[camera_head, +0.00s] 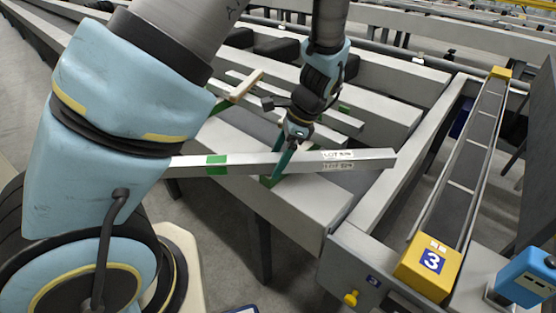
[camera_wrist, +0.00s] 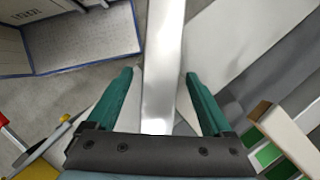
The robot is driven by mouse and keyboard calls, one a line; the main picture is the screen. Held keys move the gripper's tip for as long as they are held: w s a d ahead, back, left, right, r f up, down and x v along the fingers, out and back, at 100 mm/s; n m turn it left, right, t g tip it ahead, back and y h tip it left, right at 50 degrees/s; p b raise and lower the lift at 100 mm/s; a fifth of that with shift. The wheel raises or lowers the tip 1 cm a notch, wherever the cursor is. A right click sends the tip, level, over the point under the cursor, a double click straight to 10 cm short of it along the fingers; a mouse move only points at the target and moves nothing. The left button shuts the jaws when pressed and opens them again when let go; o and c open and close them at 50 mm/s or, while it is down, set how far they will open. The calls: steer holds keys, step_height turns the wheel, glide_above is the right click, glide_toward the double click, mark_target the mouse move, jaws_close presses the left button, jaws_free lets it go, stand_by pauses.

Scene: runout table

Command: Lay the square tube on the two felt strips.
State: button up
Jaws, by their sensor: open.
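The square tube (camera_head: 290,162) is a long light-grey bar with a green band near its left part and printed labels near its right end. It lies crosswise over the table; its left end is hidden behind my arm. My gripper (camera_head: 283,165) is above the tube with its green fingers pointing down. In the wrist view the open fingers (camera_wrist: 165,90) stand on both sides of the tube (camera_wrist: 163,55), with gaps. Green felt shows on the slats, one patch (camera_head: 266,181) just below the tube and others farther back (camera_head: 220,106). I cannot tell which are the two strips.
Another thin grey bar (camera_head: 340,119) lies on the slats behind my gripper. A pale wooden piece (camera_head: 243,86) is left of it. A narrow conveyor (camera_head: 470,160) with a yellow end block (camera_head: 428,268) marked 3 stands at right, with a blue box (camera_head: 527,278) beside it.

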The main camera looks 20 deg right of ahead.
steer(key=shift+f, duration=0.1)
steer(key=shift+c, duration=0.2)
jaws_close()
stand_by(0.5)
stand_by(0.7)
